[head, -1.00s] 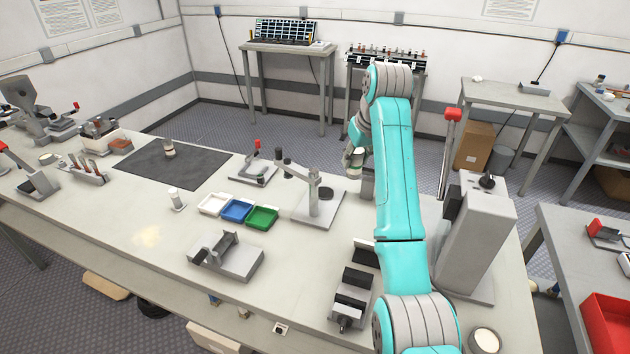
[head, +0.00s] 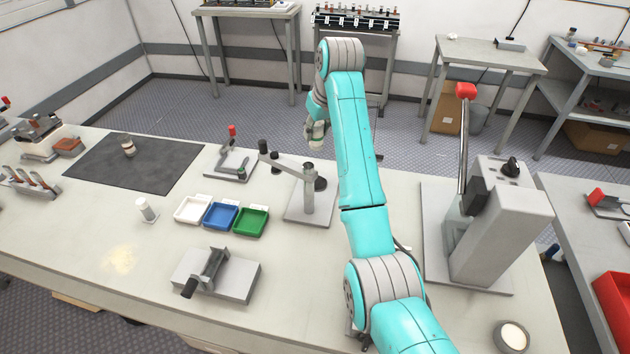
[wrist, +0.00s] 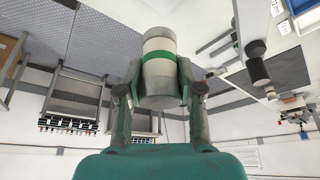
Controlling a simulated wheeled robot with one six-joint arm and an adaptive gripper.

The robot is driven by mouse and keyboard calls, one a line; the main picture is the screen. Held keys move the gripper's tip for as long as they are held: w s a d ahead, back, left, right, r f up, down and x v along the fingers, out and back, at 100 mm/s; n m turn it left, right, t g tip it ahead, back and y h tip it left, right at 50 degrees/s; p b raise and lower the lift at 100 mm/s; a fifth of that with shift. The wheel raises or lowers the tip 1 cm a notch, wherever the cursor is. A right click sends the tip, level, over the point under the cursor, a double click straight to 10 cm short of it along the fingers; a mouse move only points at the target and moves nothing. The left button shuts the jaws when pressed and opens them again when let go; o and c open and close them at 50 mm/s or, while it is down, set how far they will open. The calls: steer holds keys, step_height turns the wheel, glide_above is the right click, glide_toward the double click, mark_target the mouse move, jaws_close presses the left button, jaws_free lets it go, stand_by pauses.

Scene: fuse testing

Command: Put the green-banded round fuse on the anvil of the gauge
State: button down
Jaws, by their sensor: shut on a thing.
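My gripper (wrist: 160,95) is shut on the green-banded round fuse (wrist: 158,69), a pale cylinder with a green band and a metal cap, held across its sides. In the head view my gripper (head: 316,132) hangs in the air at the far side of the bench, beyond the grey stand with a swing arm (head: 308,200). The fuse is too small there to make out clearly. I cannot tell for sure which device is the gauge. A small stand with a red-tipped lever (head: 232,160) and a grey block fixture with a black handle (head: 218,275) stand on the bench.
White (head: 192,209), blue (head: 221,216) and green trays (head: 251,221) sit mid-bench. A dark mat (head: 150,172) bears a round fuse (head: 128,147). A tall lever press (head: 490,225) stands right of my arm. My arm hides part of the bench. The bench's front left is mostly clear.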

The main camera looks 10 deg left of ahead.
step_height(320, 180, down, 13)
steer(key=shift+r, duration=0.1)
stand_by(0.6)
steer(key=c, duration=0.7)
jaws_free()
steer(key=shift+c, duration=0.2)
steer(key=v, duration=1.2)
